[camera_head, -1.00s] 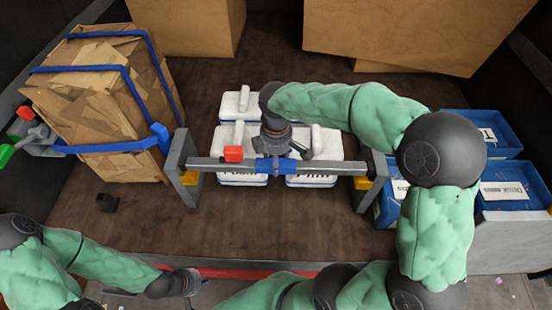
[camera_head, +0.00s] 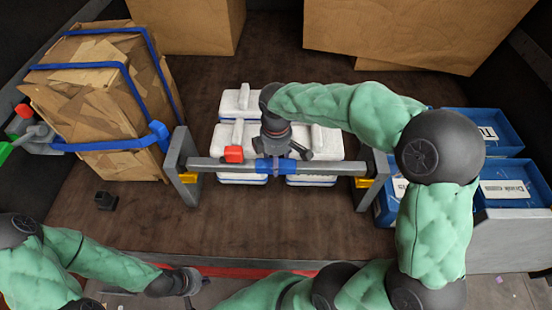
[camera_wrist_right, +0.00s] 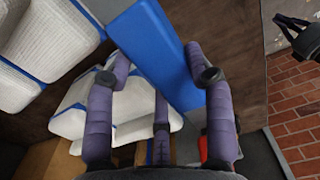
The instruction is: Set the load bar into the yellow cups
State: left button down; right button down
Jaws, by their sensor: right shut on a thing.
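The load bar (camera_head: 325,168) is a long grey bar with a blue middle sleeve and a red block (camera_head: 233,154) left of centre. It lies level between two grey upright frames. The left yellow cup (camera_head: 188,177) and right yellow cup (camera_head: 362,182) show just below its ends; I cannot tell whether the bar touches them. My right gripper (camera_head: 275,160) is shut on the blue sleeve from above. In the right wrist view, the blue sleeve (camera_wrist_right: 155,50) lies between its fingers (camera_wrist_right: 157,78). My left gripper (camera_head: 190,282) hangs low at the front left, away from the bar; its finger opening is unclear.
White cases (camera_head: 238,105) stand behind and under the bar. A strapped brown carton (camera_head: 95,110) is at the left, beside the left frame (camera_head: 177,165). Blue bins (camera_head: 515,185) with labels are at the right. Large cartons (camera_head: 420,30) stand at the back. Brown floor in front is mostly clear.

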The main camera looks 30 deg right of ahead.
jog(key=shift+f+b, duration=1.15)
jog(key=shift+f, duration=0.45)
